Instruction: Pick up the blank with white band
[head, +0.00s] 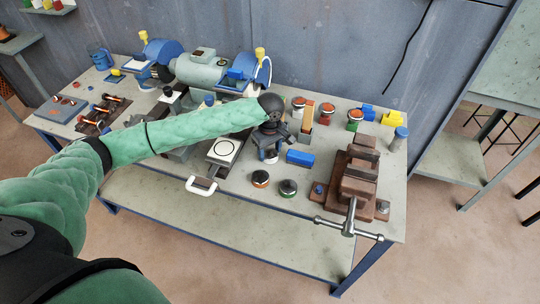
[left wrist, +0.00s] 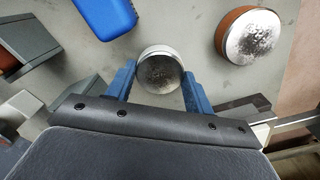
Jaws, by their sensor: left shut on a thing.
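The blank with white band (left wrist: 160,70) is a short round cylinder with a grey, mottled end face and a white rim. It sits between the blue fingers of my left gripper (left wrist: 159,88), which is shut on it. In the head view my left gripper (head: 269,153) points down over the middle of the bench, and the blank is mostly hidden beneath it. I cannot tell whether the blank touches the bench top. My right gripper is not in view.
A blue block (head: 300,158) lies just right of the gripper. A brown vise (head: 356,180) is at the right, a bench grinder (head: 203,68) behind. Several more blanks and blocks stand at the back right.

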